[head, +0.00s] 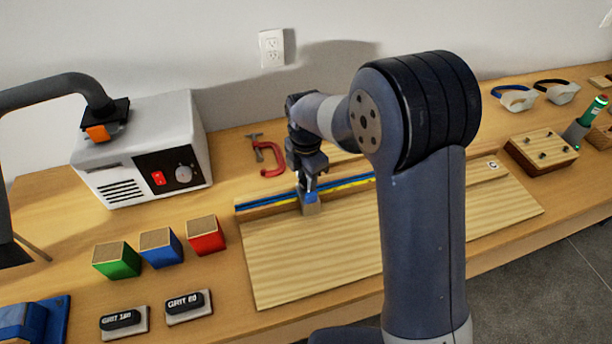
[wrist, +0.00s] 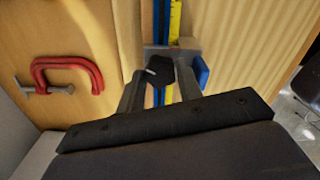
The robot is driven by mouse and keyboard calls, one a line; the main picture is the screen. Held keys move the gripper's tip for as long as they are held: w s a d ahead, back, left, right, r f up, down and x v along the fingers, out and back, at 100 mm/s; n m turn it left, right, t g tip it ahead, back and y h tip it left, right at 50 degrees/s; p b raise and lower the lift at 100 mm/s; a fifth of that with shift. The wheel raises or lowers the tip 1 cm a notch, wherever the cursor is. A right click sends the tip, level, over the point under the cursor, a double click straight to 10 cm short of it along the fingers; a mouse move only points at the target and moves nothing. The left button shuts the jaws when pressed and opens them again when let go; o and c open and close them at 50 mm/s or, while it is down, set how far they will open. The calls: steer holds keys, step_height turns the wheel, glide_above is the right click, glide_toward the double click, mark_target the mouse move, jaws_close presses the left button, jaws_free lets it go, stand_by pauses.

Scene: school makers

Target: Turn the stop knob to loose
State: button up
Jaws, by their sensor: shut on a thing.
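The stop knob (wrist: 160,72) is dark, with a short pale pointer line, and shows between my fingers in the wrist view. It is part of the stop block, whose grey body (wrist: 154,49) crosses the blue and yellow rail strips. In the head view the stop block (head: 311,208) sits on the rail along the back of the wooden board (head: 310,258). My gripper (head: 308,190) reaches down over it; in the wrist view my gripper (wrist: 160,82) is shut on the knob. A blue part (wrist: 201,72) shows just right of the fingers. Any loose or tight markings are not readable.
A red clamp (head: 270,157) lies behind the rail. Green (head: 117,263), blue (head: 160,250) and red (head: 205,238) blocks stand left of the board. A grey machine (head: 146,150) stands at the back left. My arm hides part of the board.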

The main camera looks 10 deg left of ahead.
mark_target(306, 181)
steer(key=shift+r, duration=0.1)
stand_by(0.3)
steer(key=o, duration=0.7)
step_height(306, 181, up, 11)
stand_by(0.3)
step_height(306, 181, down, 11)
steer(key=shift+f, duration=0.1)
stand_by(0.4)
